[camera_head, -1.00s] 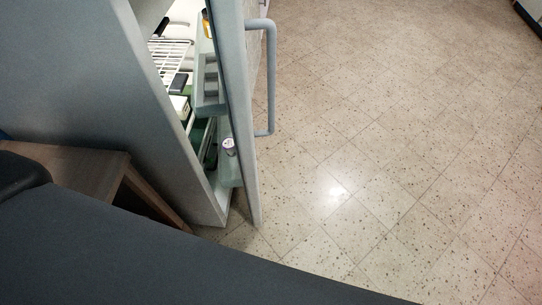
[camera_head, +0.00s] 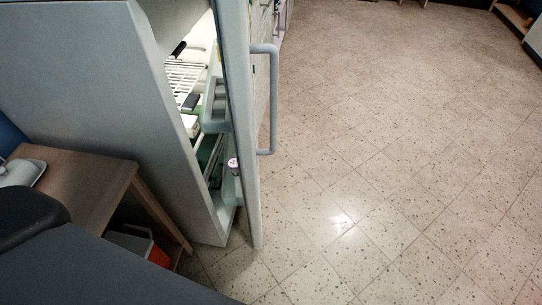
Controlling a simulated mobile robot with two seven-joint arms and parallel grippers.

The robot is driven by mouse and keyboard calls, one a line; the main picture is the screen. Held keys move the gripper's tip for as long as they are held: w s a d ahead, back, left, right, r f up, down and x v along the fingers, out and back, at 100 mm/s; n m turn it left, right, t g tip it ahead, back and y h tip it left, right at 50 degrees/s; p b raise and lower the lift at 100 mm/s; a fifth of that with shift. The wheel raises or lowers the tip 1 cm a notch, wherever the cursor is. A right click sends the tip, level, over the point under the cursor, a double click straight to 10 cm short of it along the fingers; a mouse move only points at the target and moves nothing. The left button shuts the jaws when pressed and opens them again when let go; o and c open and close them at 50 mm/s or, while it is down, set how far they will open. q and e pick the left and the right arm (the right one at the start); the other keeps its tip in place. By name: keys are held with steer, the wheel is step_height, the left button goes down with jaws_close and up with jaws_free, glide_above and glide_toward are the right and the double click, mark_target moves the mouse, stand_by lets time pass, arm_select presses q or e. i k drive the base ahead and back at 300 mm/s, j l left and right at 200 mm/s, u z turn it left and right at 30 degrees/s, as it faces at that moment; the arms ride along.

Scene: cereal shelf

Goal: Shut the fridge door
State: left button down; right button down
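The grey fridge (camera_head: 90,70) stands at the upper left. Its door (camera_head: 243,150) is partly open, seen nearly edge-on, with a gap between it and the cabinet. A long bar handle (camera_head: 272,100) is on the door's outer face, on the right. Through the gap I see a white wire shelf (camera_head: 184,76) and door bins (camera_head: 216,105) with a small purple-capped container (camera_head: 232,164). Neither gripper is in view, and nothing of mine visibly touches the door.
A brown wooden table (camera_head: 85,188) with a grey tray (camera_head: 22,173) stands left of the fridge. The tiled floor (camera_head: 400,150) to the right is clear. A dark body part of mine covers the lower left.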

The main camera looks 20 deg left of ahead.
mark_target(231, 103)
steer(key=l+u, duration=0.2)
steer(key=l, duration=0.7)
steer(key=k+l+u, duration=0.2)
steer(key=l, duration=0.65)
steer(key=i, duration=0.1)
